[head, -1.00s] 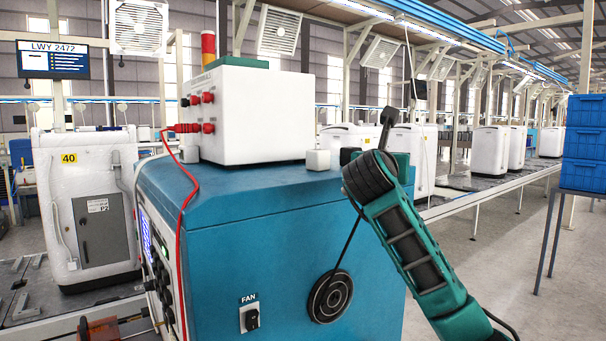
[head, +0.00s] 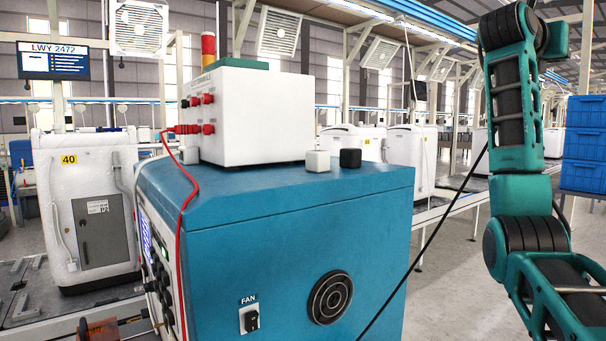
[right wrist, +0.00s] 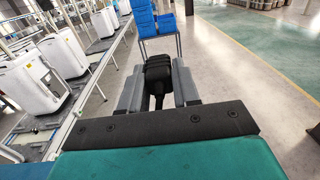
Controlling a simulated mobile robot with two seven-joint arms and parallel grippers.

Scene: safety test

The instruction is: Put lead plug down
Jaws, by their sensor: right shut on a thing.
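My right gripper (right wrist: 158,82) shows in the right wrist view, its two grey fingers shut on a black ribbed plug (right wrist: 158,68), which I take as the lead plug. A dark stem hangs below the plug between the fingers. In the head view my green and black right arm rises along the right side, and its gripper and the plug cannot be made out there. A black cable (head: 425,245) runs from the lower middle up behind this arm. My left gripper is in neither view.
The blue machine (head: 300,235) carries a white box (head: 262,120) with red sockets and a red lead (head: 184,215). A white block (head: 318,161) and a black block (head: 350,158) stand on its top. Blue crates (head: 582,145) are stacked at the right.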

